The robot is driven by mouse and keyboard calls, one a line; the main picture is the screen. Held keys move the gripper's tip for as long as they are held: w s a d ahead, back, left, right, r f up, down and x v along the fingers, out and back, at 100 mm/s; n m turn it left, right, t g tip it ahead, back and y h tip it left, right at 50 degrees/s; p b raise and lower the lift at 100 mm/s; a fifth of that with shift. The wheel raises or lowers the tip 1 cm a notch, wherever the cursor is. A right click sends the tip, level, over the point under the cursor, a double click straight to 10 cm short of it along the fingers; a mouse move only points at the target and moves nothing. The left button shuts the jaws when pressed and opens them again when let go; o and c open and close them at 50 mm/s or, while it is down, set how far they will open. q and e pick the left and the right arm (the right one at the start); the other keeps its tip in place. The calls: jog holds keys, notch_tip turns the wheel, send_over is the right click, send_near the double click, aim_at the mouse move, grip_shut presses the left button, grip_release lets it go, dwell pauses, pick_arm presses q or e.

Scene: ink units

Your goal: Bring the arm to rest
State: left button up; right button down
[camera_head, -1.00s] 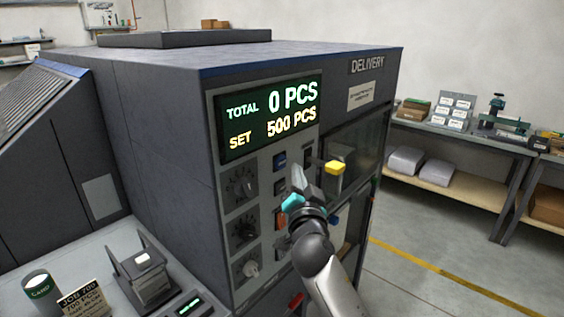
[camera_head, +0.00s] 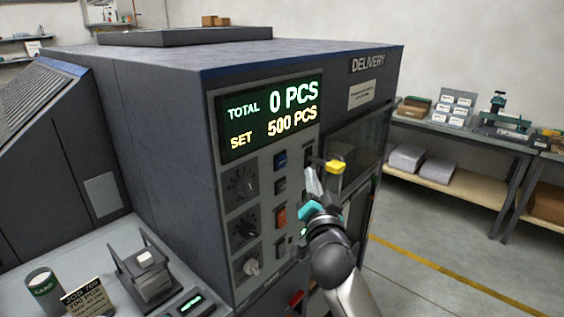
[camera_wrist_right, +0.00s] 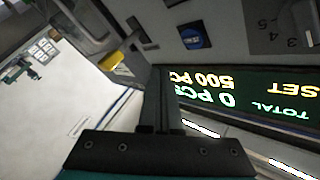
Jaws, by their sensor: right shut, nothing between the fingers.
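My right gripper (camera_head: 313,182) is in front of the control panel of the dark machine (camera_head: 160,140), shut and empty. Its fingers point up towards the panel's right edge, near a yellow handle (camera_head: 334,166). In the right wrist view the closed fingers (camera_wrist_right: 160,100) stand in front of the lit display, and the yellow part (camera_wrist_right: 112,60) lies to their left. I cannot tell the exact gap to the panel. The display (camera_head: 268,120) reads TOTAL 0 PCS and SET 500 PCS. My left gripper is not in view.
Knobs (camera_head: 243,230) and buttons, one orange (camera_head: 281,216), sit on the panel. A counter at the lower left holds a can (camera_head: 42,288), a job sign (camera_head: 85,302) and a small device (camera_head: 145,268). A workbench (camera_head: 465,135) stands right. Floor between is clear.

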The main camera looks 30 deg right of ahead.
jog(key=a+f+n+g+y+b, duration=0.2)
jog(key=f, duration=1)
jog(key=a+f+n+g+y+b, duration=0.2)
jog(key=f+n, duration=0.1)
jog(key=f, duration=1)
jog(key=s+a+f+n+g+y+b, duration=0.15)
jog(key=s+f, duration=0.35)
jog(key=f, duration=0.7)
jog(key=s+a+f+n+g+b, duration=0.25)
jog(key=s+f, duration=0.25)
jog(key=f, duration=0.6)
jog(key=s+a+f+n+g+y+b, duration=0.25)
jog(key=s+f+g+b, duration=0.2)
jog(key=s+f, duration=1.35)
jog(key=s+a+f+n+g+b, duration=0.1)
jog(key=s+f, duration=0.3)
jog(key=s, duration=0.5)
jog(key=s+a+f+n+g+b, duration=0.1)
jog(key=s+f+n+g, duration=0.1)
jog(key=s, duration=0.7)
notch_tip(320, 180, down, 3)
jog(key=shift+s+a+r+g, duration=0.2)
jog(key=shift+s+g, duration=0.05)
jog(key=shift+g, duration=0.5)
